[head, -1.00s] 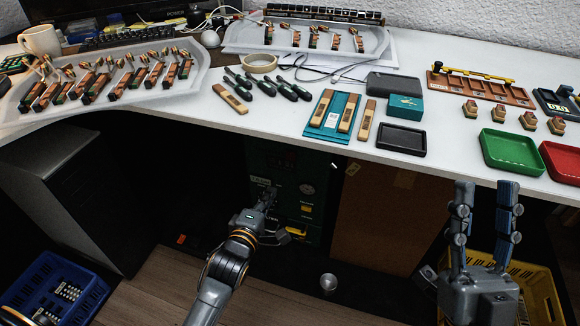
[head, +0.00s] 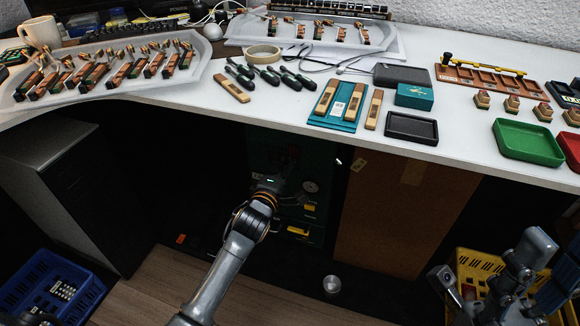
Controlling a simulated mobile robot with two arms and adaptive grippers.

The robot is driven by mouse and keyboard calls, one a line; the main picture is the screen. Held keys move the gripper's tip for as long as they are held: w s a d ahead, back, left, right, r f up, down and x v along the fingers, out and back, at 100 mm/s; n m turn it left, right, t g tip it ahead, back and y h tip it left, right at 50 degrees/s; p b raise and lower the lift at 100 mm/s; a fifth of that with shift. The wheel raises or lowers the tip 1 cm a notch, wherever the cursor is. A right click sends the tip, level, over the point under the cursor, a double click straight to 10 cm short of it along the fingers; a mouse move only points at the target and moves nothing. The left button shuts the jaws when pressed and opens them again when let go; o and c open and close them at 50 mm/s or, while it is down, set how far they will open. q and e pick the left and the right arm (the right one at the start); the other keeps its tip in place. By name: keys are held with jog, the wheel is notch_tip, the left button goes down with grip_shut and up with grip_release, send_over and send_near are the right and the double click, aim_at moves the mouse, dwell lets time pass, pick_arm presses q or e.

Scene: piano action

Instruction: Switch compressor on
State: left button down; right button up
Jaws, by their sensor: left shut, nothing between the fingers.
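The compressor (head: 313,213) is a dark green panel under the desk. It has a round gauge (head: 311,186) and yellow parts low on its front. My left arm reaches in from below, and my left gripper (head: 289,162) is at the upper part of the panel, shut and empty. It covers part of the panel, and I cannot make out a switch or tell whether the fingertips touch the panel. My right gripper (head: 540,262) is at the lower right, partly cut off by the frame, and its finger opening is unclear.
The white desk (head: 275,105) overhangs the compressor. A brown board (head: 405,215) stands to its right and a dark cabinet (head: 50,200) to the far left. A small metal cup (head: 332,285) is on the floor. Blue (head: 50,295) and yellow (head: 478,270) crates stand at either side.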

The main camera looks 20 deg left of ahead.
aim_at(293, 156)
pick_arm(q)
jog(key=shift+w+f+b, duration=0.2)
jog(key=shift+w+b, duration=0.25)
jog(key=shift+w, duration=1.3)
